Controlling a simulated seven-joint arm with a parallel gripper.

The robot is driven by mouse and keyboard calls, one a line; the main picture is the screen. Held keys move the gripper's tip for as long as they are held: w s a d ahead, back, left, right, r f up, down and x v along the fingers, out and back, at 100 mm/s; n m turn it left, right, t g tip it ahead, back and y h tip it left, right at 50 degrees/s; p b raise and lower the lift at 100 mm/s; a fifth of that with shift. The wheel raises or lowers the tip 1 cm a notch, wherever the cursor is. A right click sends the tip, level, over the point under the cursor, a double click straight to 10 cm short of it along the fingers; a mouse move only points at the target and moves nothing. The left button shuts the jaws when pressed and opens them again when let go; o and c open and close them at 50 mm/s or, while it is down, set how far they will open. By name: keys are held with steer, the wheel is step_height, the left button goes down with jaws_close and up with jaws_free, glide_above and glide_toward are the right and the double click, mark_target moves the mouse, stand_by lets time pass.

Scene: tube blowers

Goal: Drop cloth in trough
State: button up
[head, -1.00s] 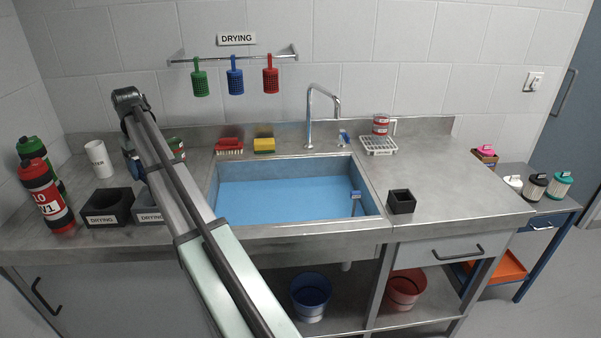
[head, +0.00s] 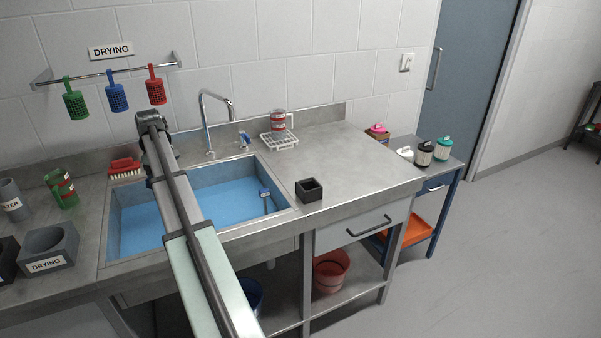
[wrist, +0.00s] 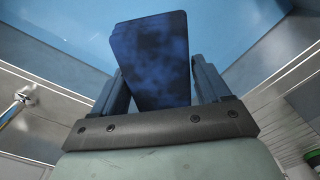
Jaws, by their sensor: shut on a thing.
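The trough (head: 228,204) is a steel sink in the counter with a light-blue bottom, partly hidden behind my arm in the head view. In the wrist view its blue inside (wrist: 65,32) fills the background. My gripper (wrist: 157,72) is shut on a dark blue, mottled, flat piece, which looks like the cloth (wrist: 152,50). The cloth sticks out past the fingers, with blue behind it. The gripper and cloth are hidden in the head view. I cannot tell how high the cloth is above the bottom.
A black square holder (head: 309,190) stands on the right counter, which is mostly clear. A grey drying block (head: 48,246) stands left.

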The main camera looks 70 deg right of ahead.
steer(key=s+d, duration=0.6)
steer(key=s, duration=0.1)
step_height(320, 180, down, 6)
steer(key=shift+f, duration=0.25)
steer(key=shift+w+d, duration=0.1)
steer(key=o, duration=1.2)
step_height(320, 180, up, 14)
steer(key=shift+f, duration=0.1)
stand_by(0.5)
